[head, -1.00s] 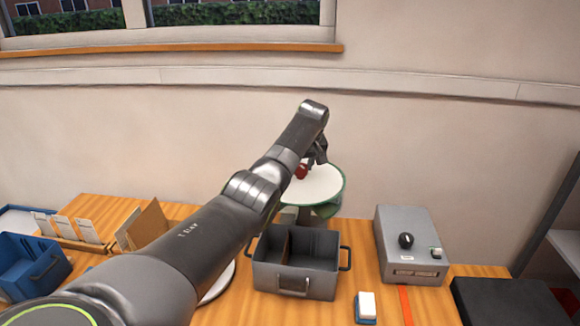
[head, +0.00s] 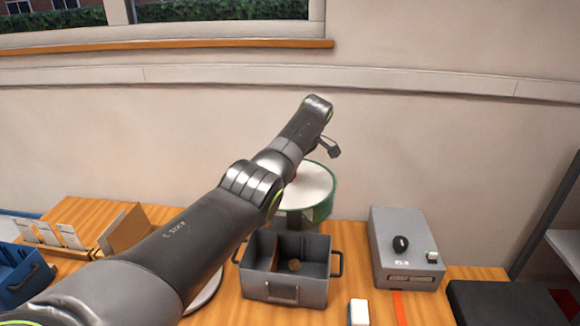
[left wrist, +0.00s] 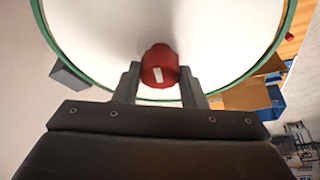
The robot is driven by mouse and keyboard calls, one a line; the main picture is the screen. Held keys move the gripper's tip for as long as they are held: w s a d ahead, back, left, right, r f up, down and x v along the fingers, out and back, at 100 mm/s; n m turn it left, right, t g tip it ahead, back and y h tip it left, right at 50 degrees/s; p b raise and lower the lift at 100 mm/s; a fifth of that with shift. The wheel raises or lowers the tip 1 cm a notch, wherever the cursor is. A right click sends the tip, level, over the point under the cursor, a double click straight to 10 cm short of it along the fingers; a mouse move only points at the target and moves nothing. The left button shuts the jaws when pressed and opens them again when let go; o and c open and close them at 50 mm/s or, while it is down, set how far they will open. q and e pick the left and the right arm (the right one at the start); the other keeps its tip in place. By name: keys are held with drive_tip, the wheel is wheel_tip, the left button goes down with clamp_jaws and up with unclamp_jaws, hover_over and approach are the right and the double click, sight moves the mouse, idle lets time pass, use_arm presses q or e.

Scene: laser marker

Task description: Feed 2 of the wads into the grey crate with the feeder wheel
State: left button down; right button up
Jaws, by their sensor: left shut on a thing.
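The feeder wheel is a white disc with a green rim (head: 322,205), standing behind the grey crate. My left gripper (left wrist: 160,85) is shut on the wheel's red knob (left wrist: 158,62), as the left wrist view shows. In the head view my left arm hides most of the knob and the fingers. The grey crate (head: 283,291) has a divider making two compartments. One small brown round wad (head: 295,266) lies in its right compartment. No other wads can be made out. My right gripper is not in view.
A grey control box (head: 405,230) with a black knob stands right of the crate. A white-topped block (head: 358,311) and a red strip (head: 398,305) lie in front. A blue crate (head: 18,275) and a card rack (head: 50,238) are at the left. A black slab (head: 500,303) is at the right.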

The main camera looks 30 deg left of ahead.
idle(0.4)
use_arm(q)
drive_tip(key=c, duration=0.9)
unclamp_jaws()
drive_tip(key=shift+a, duration=0.15)
drive_tip(key=shift+d+r, duration=0.25)
drive_tip(key=shift+r, duration=0.05)
drive_tip(key=b+v, duration=0.2)
drive_tip(key=v, duration=1.4)
drive_tip(key=shift+r, duration=0.3)
drive_tip(key=shift+w, duration=0.15)
